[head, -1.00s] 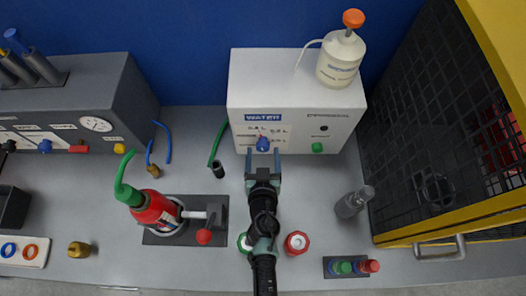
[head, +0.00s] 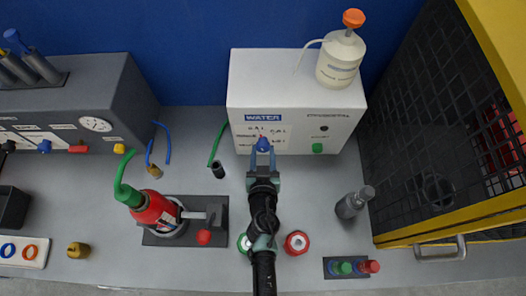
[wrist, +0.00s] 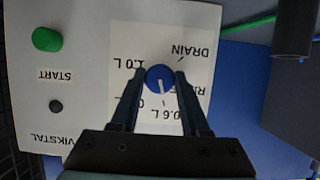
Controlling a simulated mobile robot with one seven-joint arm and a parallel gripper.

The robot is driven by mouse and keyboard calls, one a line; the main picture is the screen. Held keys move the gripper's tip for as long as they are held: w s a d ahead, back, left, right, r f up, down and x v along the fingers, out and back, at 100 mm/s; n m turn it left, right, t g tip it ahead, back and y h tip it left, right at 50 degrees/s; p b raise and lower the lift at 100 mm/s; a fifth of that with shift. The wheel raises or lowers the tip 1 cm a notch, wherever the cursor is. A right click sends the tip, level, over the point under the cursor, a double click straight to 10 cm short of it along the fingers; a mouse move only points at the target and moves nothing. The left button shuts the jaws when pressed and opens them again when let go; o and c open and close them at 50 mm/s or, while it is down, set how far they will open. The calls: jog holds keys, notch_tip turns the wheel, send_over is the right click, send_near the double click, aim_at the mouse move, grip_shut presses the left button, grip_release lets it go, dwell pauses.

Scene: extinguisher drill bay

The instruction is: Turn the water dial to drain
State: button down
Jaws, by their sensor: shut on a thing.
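The water dial is a round blue knob (head: 263,144) on the front of the white WATER box (head: 240,95). In the wrist view the dial (wrist: 159,78) has a white pointer line aimed toward the picture's bottom, near the upside-down 0.6 L label (wrist: 190,128). The DRAIN label (wrist: 190,50) is up and to the right of the dial, and 1.0 L is up and to the left. My gripper (head: 263,150) reaches the panel from the front. In the wrist view its two dark fingers (wrist: 156,80) are shut on the dial, one on each side.
A green START button (wrist: 47,39) and a small dark round spot are on the same panel. A white bottle with an orange cap (head: 341,55) stands on the box. A red extinguisher (head: 154,208) stands at left, and a yellow-framed mesh cage is at right.

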jog(key=n+b, duration=0.1)
jog(key=b, duration=0.1)
jog(key=n+h+b, duration=0.1)
jog(key=b, duration=0.1)
jog(key=shift+a+f+h+b, duration=0.1)
jog(key=shift+f+h+b, duration=0.2)
jog(key=shift+f+b, duration=0.05)
jog(key=n+h+b, duration=0.1)
jog(key=n+b, duration=0.1)
jog(key=b, duration=0.3)
jog(key=shift+f+n+h, duration=0.1)
jog(key=shift+n+h, duration=0.3)
jog(key=n+b, duration=0.1)
jog(key=b, duration=0.1)
jog(key=n+t+h+b, duration=0.1)
jog(key=n+b, duration=0.1)
jog(key=b, duration=0.1)
jog(key=shift+a+h+b, duration=0.15)
jog(key=shift+h+b, duration=0.15)
jog(key=shift+b, duration=0.05)
jog(key=shift+r+n+t+h+b, duration=0.2)
jog(key=shift+n+t+h+b, duration=0.15)
jog(key=shift+n+b, duration=0.7)
jog(key=shift+r, duration=0.1)
jog(key=shift+c, duration=1.9)
grip_release()
